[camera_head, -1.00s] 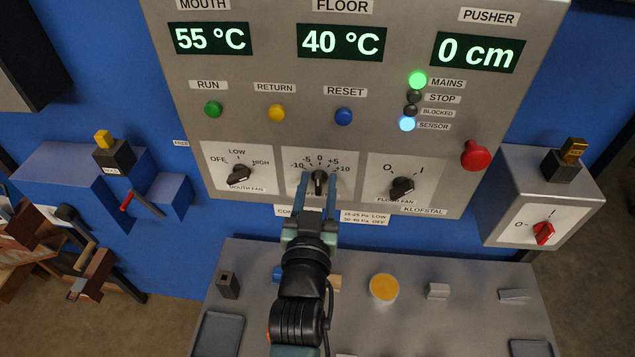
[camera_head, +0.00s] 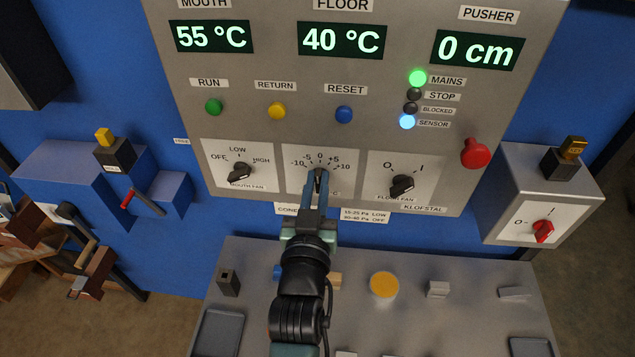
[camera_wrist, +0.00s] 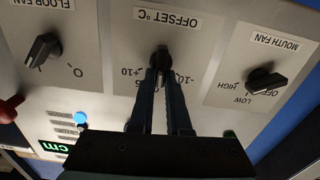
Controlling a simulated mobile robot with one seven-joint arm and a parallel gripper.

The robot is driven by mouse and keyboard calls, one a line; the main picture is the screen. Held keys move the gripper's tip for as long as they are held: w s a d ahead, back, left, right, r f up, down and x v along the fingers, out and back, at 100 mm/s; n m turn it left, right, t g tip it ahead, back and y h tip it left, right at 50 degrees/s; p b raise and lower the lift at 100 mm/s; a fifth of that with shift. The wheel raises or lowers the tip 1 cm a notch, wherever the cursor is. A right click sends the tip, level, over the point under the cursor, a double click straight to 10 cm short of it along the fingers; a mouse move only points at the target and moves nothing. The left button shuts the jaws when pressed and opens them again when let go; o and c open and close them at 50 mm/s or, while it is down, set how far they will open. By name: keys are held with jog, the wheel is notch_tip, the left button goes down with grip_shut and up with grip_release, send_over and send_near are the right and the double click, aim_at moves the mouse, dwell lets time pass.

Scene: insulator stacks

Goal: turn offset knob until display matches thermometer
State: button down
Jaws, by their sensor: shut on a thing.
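The black offset knob (camera_head: 320,173) sits in the middle lower plate of the grey control panel, under a scale from -10 to +10. My gripper (camera_head: 317,186) reaches up to it from below, with its fingers shut on the knob. In the wrist view the knob (camera_wrist: 160,57) shows between the two fingertips, under the OFFSET °C label. The fingers partly hide the knob, so its exact setting is hard to read. The mouth display (camera_head: 211,38) reads 55 °C and the floor display (camera_head: 341,41) reads 40 °C. I cannot make out a thermometer.
The mouth fan knob (camera_head: 239,174) is left of the offset knob and the floor fan knob (camera_head: 402,187) is right. A red button (camera_head: 475,154) sticks out at the right. A grey table (camera_head: 410,265) below holds a yellow-topped round thing (camera_head: 383,287) and small blocks.

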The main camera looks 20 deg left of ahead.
jog(key=n, duration=0.3)
jog(key=n+p, duration=0.1)
jog(key=n, duration=0.3)
jog(key=a+n+p, duration=0.1)
jog(key=n, duration=0.2)
jog(key=shift+s+f+n, duration=0.1)
jog(key=shift+f+n, duration=0.05)
jog(key=shift+n, duration=0.25)
dwell(0.4)
jog(key=c, duration=0.9)
grip_release()
jog(key=shift+d, duration=0.1)
jog(key=shift+b+v, duration=1.8)
jog(key=shift+v, duration=4.5)
jog(key=shift+f, duration=0.15)
